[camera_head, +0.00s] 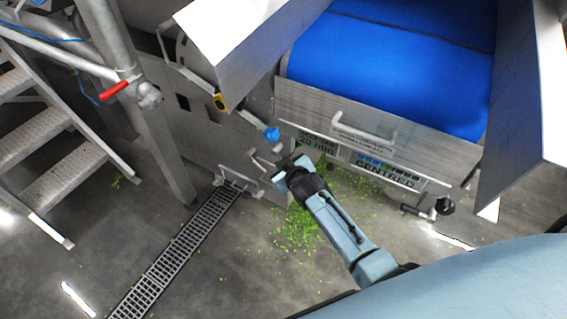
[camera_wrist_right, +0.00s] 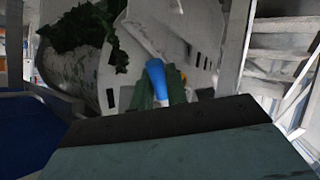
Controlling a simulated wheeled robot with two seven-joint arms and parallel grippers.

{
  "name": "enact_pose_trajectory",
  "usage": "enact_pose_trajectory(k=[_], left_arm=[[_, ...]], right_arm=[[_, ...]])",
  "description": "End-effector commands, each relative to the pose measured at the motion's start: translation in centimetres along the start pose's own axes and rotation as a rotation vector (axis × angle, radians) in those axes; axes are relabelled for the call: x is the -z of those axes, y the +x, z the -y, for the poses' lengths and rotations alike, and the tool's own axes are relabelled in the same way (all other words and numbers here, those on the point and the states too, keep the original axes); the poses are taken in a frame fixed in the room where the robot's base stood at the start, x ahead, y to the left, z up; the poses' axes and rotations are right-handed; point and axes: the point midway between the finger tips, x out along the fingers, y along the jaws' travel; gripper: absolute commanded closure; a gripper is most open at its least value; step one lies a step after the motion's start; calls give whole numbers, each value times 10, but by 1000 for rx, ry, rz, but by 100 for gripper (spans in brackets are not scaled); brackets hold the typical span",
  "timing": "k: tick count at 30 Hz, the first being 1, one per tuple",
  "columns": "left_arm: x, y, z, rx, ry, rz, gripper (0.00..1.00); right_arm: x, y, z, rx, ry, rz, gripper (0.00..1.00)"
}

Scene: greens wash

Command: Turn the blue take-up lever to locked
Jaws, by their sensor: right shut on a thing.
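The blue take-up lever (camera_head: 271,134) shows as a blue grip at the end of a grey arm on the machine's metal side plate. The arm slopes down to the right from a yellow and black part (camera_head: 221,102). In the right wrist view the blue grip (camera_wrist_right: 157,78) stands between my two greenish fingers. My right gripper (camera_head: 284,160) is at the grip and shut on it; the fingertips are small and partly hidden in the head view. My left gripper is in neither view.
A blue belt (camera_head: 390,65) runs between metal guards above a panel with a sign reading CENTRED (camera_head: 387,171). A black knob (camera_head: 445,206) sits at right. Stairs (camera_head: 40,130) and a red-handled pipe (camera_head: 115,90) stand left. Green scraps and a drain grate (camera_head: 175,255) mark the floor.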

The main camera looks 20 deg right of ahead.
Motion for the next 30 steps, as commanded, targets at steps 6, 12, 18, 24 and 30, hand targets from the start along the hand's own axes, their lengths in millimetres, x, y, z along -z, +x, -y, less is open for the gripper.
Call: enact_pose_trajectory(k=[6,12,18,24,30], left_arm=[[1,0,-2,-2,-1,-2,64],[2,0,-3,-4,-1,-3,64],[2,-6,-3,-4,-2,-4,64],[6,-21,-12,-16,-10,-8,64],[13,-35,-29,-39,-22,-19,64]], right_arm=[[0,0,0,0,0,0,65],[0,0,0,0,0,0,65],[0,-11,0,0,0,0,65],[1,-47,0,1,0,0,65],[1,-90,0,1,0,0,65]])
